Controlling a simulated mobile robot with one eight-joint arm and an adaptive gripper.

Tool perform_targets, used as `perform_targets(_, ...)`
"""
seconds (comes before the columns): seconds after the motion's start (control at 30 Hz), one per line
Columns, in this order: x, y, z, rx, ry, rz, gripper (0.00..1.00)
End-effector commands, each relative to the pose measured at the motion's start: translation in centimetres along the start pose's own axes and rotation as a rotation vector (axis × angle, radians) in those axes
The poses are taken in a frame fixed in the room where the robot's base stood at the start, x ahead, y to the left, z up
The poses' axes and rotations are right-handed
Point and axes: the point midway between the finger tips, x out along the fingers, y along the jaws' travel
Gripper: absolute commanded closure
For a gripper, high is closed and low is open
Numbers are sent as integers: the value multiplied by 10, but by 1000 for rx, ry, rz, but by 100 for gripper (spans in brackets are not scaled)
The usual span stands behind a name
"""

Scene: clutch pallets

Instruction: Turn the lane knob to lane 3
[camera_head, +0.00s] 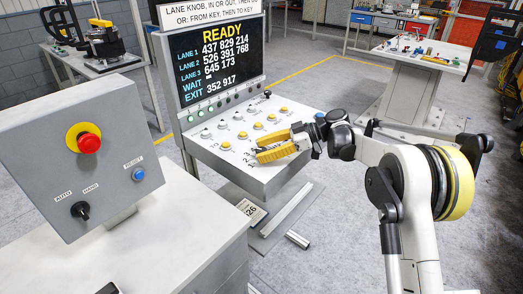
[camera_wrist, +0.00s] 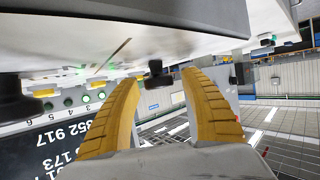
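The console (camera_head: 262,178) has a sloped top with knobs and yellow buttons, under a screen (camera_head: 218,60) that reads READY, with number rows for lanes 1 to 3. My gripper (camera_head: 262,148) is over the right front part of this top, its yellow fingers pointing left. Small numerals show beside the fingertips; the lane knob there is hidden behind my gripper or too small to tell. In the wrist view, my fingers (camera_wrist: 155,90) are apart with nothing held. A dark knob (camera_wrist: 158,75) shows beyond the gap between them, and another (camera_wrist: 15,100) at the left edge. I cannot tell which is the lane knob.
A grey box (camera_head: 82,150) with a red stop button (camera_head: 88,143), a blue button and a black selector stands at the left. A black knob (camera_head: 267,93) sits at the console's back right. A worktable (camera_head: 424,55) stands behind; floor between is clear.

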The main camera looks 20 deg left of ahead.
Motion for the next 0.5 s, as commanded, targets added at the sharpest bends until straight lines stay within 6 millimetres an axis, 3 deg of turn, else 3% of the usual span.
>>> perform_targets(0.23,-11,1,0,1,1,3,47)
perform_targets(0.5,-69,1,0,1,1,4,47)
